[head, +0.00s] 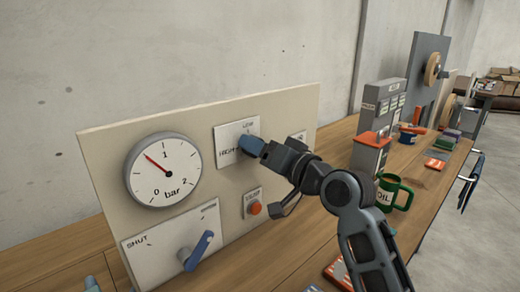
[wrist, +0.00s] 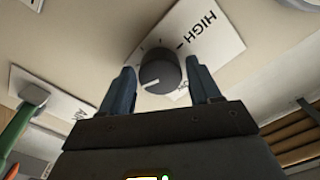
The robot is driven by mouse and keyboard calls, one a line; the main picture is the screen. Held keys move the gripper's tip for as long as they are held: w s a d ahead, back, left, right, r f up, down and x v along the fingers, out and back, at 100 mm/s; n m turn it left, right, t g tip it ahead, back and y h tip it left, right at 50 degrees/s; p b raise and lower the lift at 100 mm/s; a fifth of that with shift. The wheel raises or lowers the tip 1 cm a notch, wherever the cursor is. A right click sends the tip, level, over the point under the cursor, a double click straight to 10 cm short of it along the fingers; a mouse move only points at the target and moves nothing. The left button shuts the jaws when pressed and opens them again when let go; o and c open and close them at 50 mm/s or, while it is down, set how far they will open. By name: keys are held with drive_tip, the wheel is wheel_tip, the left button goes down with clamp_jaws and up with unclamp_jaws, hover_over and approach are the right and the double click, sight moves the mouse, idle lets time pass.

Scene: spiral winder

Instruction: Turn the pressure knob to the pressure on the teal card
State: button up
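The pressure knob (wrist: 159,72) is dark and round with a white pointer line. It sits on a white plate (wrist: 215,35) marked HIGH, which also shows on the panel in the head view (head: 228,155). My gripper (wrist: 161,88) has one finger on either side of the knob, with narrow gaps visible, so it looks open around it. In the head view my gripper (head: 250,146) hides the knob. The round gauge (head: 163,170) is marked in bar, and its red needle points up-left, between 0 and 1. I cannot make out a teal card.
Below on the panel (head: 280,110) are a blue lever (head: 199,250) on a plate marked SHUT and an orange button (head: 254,208). A green OIL mug (head: 394,192) and a grey box with an orange top (head: 370,150) stand to the right on the wooden bench.

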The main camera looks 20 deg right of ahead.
drive_tip(key=shift+o, duration=0.9)
drive_tip(key=b+v, duration=0.1)
drive_tip(key=v, duration=0.7)
